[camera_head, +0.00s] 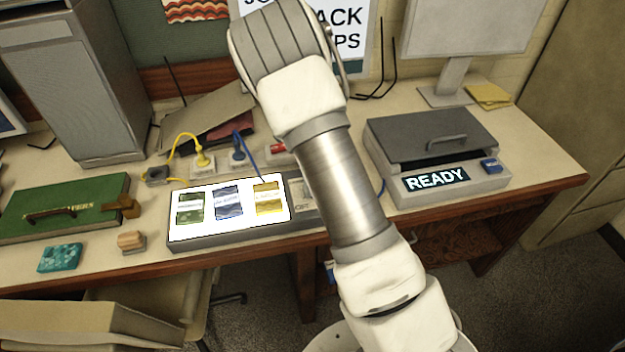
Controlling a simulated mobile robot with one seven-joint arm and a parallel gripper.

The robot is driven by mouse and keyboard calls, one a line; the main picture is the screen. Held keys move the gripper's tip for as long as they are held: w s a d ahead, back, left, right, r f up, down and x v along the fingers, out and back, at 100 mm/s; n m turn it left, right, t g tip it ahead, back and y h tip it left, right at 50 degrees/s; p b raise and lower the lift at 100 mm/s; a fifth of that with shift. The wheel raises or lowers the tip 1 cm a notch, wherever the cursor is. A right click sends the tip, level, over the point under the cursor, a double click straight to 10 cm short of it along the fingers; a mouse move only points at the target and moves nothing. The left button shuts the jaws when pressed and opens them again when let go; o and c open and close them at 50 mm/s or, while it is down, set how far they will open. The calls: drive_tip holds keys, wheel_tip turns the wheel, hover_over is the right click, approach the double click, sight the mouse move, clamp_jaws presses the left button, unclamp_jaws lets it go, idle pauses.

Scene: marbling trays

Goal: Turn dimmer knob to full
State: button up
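A lit light box (180,232) lies near the table's front edge, left of my arm. Its glowing white top carries three coloured sample cards: green (190,207), blue (228,201) and yellow (268,198). A grey control part (300,195) with a small label shows at its right end, partly covered by my arm. I cannot make out a dimmer knob there; it may be hidden behind the arm. My arm rises from the bottom across the middle of the view. My gripper is not visible.
A grey device (435,188) reading READY stands right of my arm. Yellow (204,160) and blue (238,154) plugs and cords lie behind the light box. A green case (75,195), wooden block (131,240) and teal piece (60,258) are left. A chair stands in front.

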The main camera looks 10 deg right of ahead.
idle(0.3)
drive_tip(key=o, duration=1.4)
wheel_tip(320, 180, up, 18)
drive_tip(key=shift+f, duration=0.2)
